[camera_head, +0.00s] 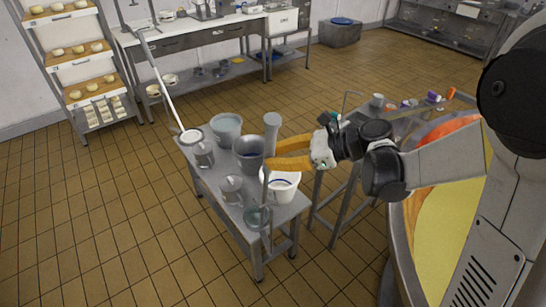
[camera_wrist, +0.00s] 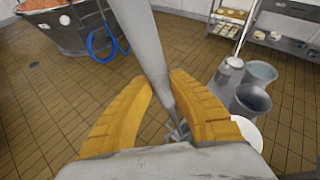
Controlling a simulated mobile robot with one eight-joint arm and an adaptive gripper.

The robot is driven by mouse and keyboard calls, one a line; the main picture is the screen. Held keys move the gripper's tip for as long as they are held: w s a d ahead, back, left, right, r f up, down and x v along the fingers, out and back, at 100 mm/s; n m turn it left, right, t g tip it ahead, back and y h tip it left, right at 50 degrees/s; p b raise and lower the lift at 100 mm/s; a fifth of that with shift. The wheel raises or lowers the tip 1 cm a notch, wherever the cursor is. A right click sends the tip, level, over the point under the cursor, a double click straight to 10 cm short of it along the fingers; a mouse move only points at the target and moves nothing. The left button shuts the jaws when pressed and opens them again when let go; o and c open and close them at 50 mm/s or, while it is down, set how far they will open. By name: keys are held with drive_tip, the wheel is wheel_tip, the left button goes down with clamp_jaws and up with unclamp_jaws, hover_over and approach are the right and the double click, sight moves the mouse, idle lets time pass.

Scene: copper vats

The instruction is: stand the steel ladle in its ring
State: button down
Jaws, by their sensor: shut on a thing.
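The steel ladle (camera_head: 272,129) is upright, or close to it, over the front part of the grey work table. My gripper (camera_head: 269,156) comes from the right with orange fingers shut on its shaft. In the wrist view the grey ladle (camera_wrist: 146,42) runs between the two fingers, wide at the top and thinner below. A greenish-grey ring (camera_head: 258,218) shows at the table's front, by the shaft's lower end. I cannot tell whether that end is inside the ring or in front of it. In the wrist view the lower end is partly hidden by my gripper.
On the table (camera_head: 222,208) stand a white bucket (camera_head: 285,190), a grey bucket (camera_head: 248,152), a pale bucket (camera_head: 226,128) and steel cans (camera_head: 204,154). A long white pole (camera_head: 165,88) leans there. A large vat (camera_head: 402,270) is at right. Floor at left is clear.

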drive_tip(key=shift+w, duration=0.3)
drive_tip(key=shift+r, duration=0.1)
drive_tip(key=c, duration=1.2)
unclamp_jaws()
drive_tip(key=shift+c, duration=0.2)
drive_tip(key=shift+d, duration=0.15)
drive_tip(key=v, duration=1.2)
